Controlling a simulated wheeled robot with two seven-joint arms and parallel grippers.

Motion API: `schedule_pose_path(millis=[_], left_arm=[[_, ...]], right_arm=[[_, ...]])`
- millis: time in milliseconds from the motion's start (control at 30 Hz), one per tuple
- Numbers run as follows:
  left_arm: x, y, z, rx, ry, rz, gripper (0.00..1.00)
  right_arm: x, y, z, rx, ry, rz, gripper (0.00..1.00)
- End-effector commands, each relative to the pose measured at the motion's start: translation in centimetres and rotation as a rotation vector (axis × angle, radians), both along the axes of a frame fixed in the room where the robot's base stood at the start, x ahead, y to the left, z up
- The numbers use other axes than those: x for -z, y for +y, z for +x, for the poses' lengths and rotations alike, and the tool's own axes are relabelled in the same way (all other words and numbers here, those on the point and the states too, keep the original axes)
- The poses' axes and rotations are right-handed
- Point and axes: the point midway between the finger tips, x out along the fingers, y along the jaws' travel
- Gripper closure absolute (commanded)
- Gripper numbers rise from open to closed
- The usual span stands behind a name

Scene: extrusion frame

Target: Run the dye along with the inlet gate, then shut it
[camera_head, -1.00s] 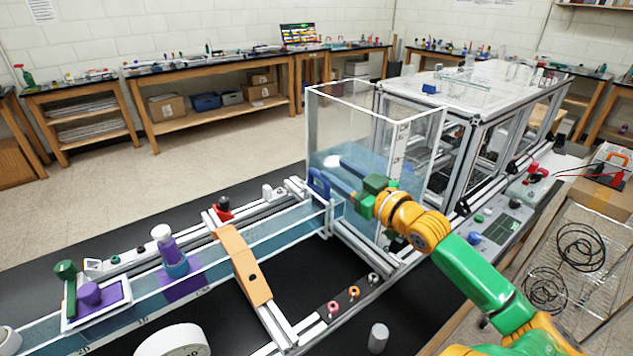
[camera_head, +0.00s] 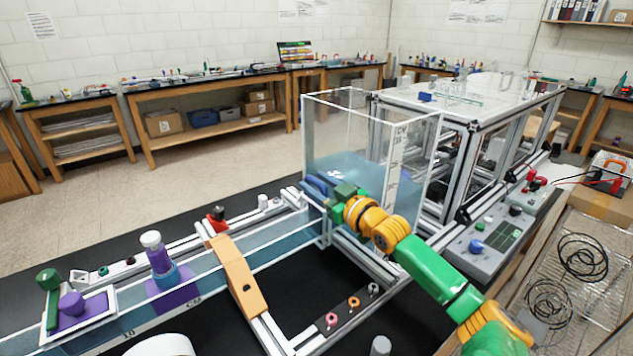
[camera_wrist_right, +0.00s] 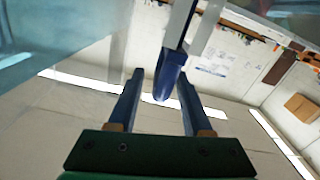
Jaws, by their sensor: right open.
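The inlet gate's blue upper part (camera_head: 316,186) shows at the channel end of the clear water tank (camera_head: 345,125). My right gripper (camera_head: 325,188) is open beside it, its green palm close to the gate. In the right wrist view, a blue rounded piece (camera_wrist_right: 170,82) hangs between the two spread fingers of my right gripper (camera_wrist_right: 158,98), with a gap on both sides. A bottle with purple content and a pale cap (camera_head: 160,260) stands at the channel, likely the dye. My left gripper is not in view.
The clear channel (camera_head: 210,277) runs left from the tank. An orange bridge piece (camera_head: 238,280) crosses it. A purple tray (camera_head: 80,312) with a green-handled tool stands at the left. A metal frame table (camera_head: 480,95) and a control panel (camera_head: 485,250) lie to the right.

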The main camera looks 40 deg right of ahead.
Motion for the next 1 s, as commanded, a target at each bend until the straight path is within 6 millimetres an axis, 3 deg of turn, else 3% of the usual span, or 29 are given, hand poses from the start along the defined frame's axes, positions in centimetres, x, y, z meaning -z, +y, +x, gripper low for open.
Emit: schedule_pose_path(millis=[300,367,500,1000], left_arm=[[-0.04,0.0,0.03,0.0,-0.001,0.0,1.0],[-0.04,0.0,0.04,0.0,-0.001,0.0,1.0],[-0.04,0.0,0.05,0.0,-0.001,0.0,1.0],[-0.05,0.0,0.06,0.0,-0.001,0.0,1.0]], right_arm=[[0.02,-0.05,0.31,0.0,0.0,-0.001,0.5],[0.02,-0.04,0.3,0.0,0.0,-0.001,0.64],[0.02,-0.05,0.29,0.0,0.0,-0.001,1.0],[-0.01,-0.03,0.29,0.0,-0.001,-0.002,1.0]])
